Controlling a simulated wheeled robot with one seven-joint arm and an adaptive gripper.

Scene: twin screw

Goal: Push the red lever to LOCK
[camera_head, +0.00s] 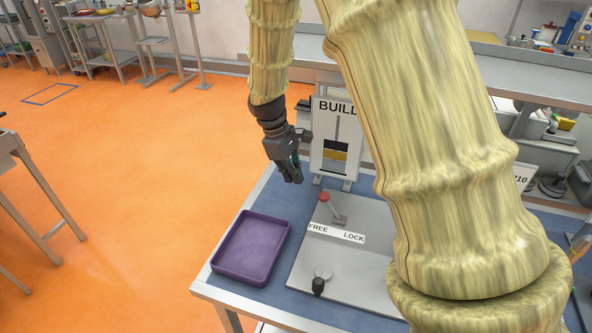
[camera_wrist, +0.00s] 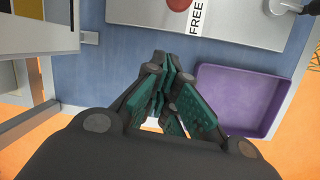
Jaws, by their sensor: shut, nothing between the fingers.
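The lever with a red knob (camera_head: 324,197) stands on a grey plate (camera_head: 340,262) on the blue table, in the head view. Its knob is above the label strip (camera_head: 337,233), nearer the word FREE at the left than LOCK at the right. The red knob also shows at the top edge of the wrist view (camera_wrist: 179,4), partly cut off. My gripper (camera_head: 295,178) is up and to the left of the knob, apart from it. In the wrist view its green-padded fingers (camera_wrist: 168,60) are together and empty.
A purple tray (camera_head: 283,247) lies left of the plate. A dark knob (camera_head: 318,286) stands at the plate's front. An upright BUILD panel (camera_head: 318,150) stands behind the plate, close to my gripper. My arm hides the plate's right side.

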